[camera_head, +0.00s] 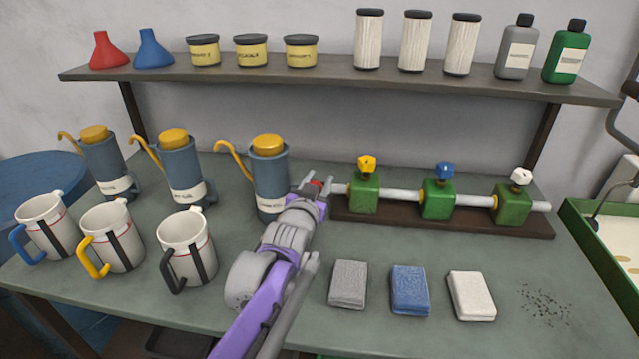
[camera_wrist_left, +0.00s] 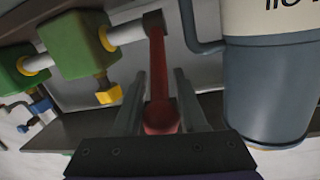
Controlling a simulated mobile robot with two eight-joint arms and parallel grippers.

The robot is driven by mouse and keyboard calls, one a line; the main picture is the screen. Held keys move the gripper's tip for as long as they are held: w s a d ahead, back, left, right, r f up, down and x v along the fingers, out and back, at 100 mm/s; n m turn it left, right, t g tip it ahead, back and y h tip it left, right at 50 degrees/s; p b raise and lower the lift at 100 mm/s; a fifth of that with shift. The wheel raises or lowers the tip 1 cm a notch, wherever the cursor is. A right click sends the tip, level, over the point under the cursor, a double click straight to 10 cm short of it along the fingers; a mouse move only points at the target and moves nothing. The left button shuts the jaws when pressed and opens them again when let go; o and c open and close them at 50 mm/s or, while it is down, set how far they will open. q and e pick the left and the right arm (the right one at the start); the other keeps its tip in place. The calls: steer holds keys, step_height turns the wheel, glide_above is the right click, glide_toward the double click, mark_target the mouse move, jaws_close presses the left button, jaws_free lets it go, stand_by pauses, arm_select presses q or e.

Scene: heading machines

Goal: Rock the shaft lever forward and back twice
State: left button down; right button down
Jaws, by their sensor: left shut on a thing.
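The shaft (camera_head: 400,196) is a pale grey bar running through green blocks on a brown base, right of centre in the head view. The red shaft lever (camera_wrist_left: 157,65) is at the shaft's end in the left wrist view, with a round red knob. My right gripper is out of view.
A blue-grey canister (camera_head: 270,185) with a yellow lid stands close left of my gripper. Green blocks (camera_head: 364,194) carry yellow, blue and white knobs. Grey, blue and white pads (camera_head: 410,290) lie in front. Mugs (camera_head: 186,250) stand left. A shelf (camera_head: 330,75) is above.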

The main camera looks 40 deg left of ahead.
arm_select(q)
steer(key=c, duration=0.8)
jaws_free()
steer(key=shift+o, duration=0.2)
steer(key=f+p+v, duration=0.1)
steer(key=v, duration=0.9)
steer(key=shift+s+d+r, duration=0.15)
steer(key=shift+s+r, duration=0.2)
steer(key=shift+r, duration=0.15)
